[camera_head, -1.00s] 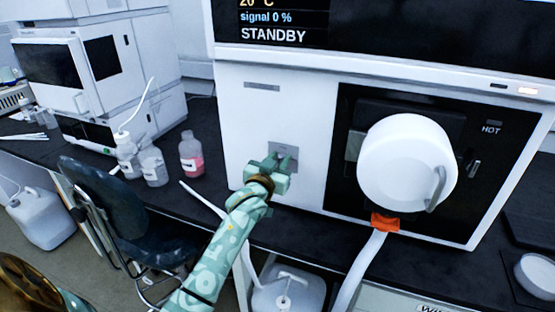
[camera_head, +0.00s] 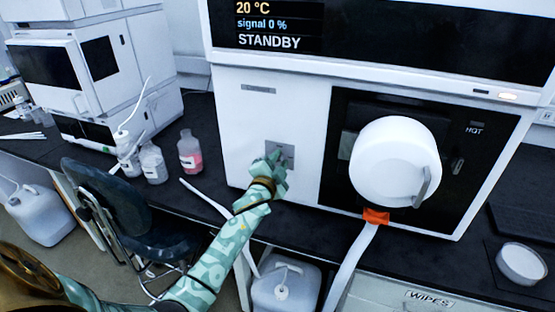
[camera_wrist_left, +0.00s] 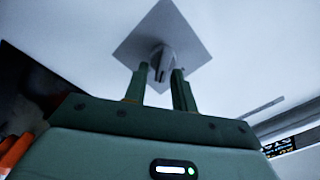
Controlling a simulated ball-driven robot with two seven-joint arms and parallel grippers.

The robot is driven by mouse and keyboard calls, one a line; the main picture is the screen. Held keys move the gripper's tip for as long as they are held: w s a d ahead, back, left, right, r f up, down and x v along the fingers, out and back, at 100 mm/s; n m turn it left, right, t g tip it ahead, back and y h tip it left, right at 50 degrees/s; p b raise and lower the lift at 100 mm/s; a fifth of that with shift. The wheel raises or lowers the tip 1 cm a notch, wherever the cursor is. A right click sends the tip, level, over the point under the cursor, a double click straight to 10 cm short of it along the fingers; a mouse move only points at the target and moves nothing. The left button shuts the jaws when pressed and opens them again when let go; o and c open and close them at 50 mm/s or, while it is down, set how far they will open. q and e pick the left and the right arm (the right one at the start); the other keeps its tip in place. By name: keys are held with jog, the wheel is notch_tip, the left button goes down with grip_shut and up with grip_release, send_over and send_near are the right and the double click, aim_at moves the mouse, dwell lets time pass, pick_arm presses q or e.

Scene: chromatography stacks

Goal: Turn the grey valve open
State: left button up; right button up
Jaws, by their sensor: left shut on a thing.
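The grey valve is a small grey knob (camera_wrist_left: 162,58) on a square grey plate on the white front of the instrument. The plate (camera_head: 288,146) shows in the camera_head view; the knob there is mostly hidden behind my fingers. My left gripper (camera_head: 276,157) is at the plate, shut on the knob. In the left wrist view, the two green fingers of the left gripper (camera_wrist_left: 162,76) stand on either side of the knob's lower part, and the plate looks turned like a diamond. My right gripper is not in view.
Right of the valve is a black panel with a large white round door (camera_head: 392,160) and an orange piece (camera_head: 376,216) below it. A bottle with pink liquid (camera_head: 190,153) and clear bottles stand left on the dark bench. A chair (camera_head: 120,210) is at lower left.

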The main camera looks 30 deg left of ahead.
pick_arm(q)
jog(key=m, duration=0.3)
jog(key=shift+d+f+m, duration=0.1)
jog(key=shift+f+m, duration=0.15)
jog(key=shift+m, duration=0.15)
jog(key=shift+f+m, duration=0.25)
jog(key=shift+m, duration=1.35)
jog(key=o, duration=0.6)
jog(key=shift+o, duration=0.2)
